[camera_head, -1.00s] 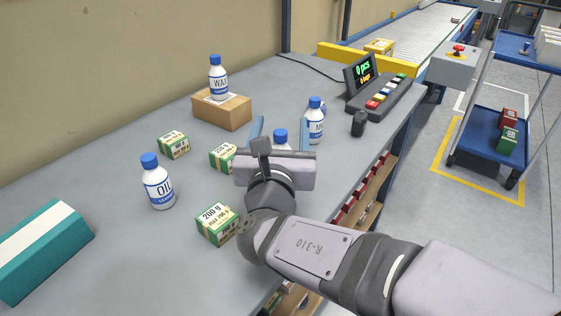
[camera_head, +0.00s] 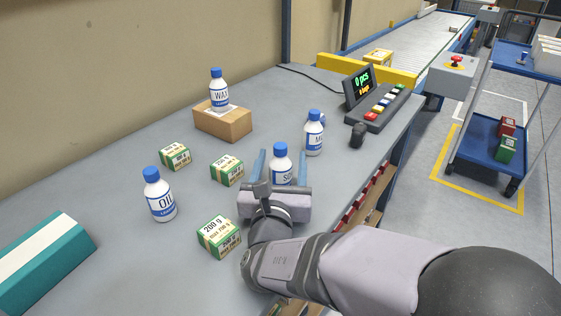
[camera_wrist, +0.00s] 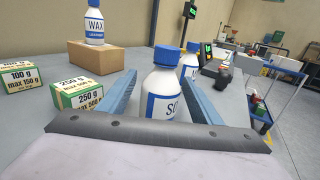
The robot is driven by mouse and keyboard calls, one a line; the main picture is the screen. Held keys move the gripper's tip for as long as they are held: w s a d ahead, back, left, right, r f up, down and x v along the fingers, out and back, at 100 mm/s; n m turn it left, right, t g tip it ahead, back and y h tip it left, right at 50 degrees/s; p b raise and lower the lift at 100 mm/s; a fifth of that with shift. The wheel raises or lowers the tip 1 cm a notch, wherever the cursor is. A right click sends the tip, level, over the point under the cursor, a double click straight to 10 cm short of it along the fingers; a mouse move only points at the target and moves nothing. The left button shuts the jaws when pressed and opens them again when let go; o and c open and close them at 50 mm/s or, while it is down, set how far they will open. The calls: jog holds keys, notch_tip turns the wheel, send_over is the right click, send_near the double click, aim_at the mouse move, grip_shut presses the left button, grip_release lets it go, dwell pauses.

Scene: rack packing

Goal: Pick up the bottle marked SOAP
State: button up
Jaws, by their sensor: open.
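The bottle marked SO..., the rest of its label hidden (camera_head: 281,165), is white with a blue cap and stands upright on the grey table. My gripper (camera_head: 274,168) is open, with its two blue fingers pointing toward the bottle. In the wrist view the bottle (camera_wrist: 162,92) stands between the open fingers (camera_wrist: 150,98), nearer the right one. I cannot tell whether either finger touches it. The bottle's lower part is hidden behind my gripper's body.
A bottle marked M... (camera_head: 313,135) stands just behind. The OIL bottle (camera_head: 160,198) stands at left. The WAX bottle (camera_head: 218,88) is on a cardboard box (camera_head: 222,124). Green weight boxes (camera_head: 226,170) sit left of my gripper. A scanner-like black object (camera_head: 357,134) stands at right.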

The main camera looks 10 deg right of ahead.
jog(key=shift+w+d+r+p, duration=0.15)
jog(key=shift+w+p, duration=0.45)
jog(key=shift+p, duration=1.7)
jog(key=shift+w+f+p, duration=0.2)
jog(key=shift+f+p, duration=0.1)
jog(key=shift+p, duration=0.15)
jog(key=c, duration=1.2)
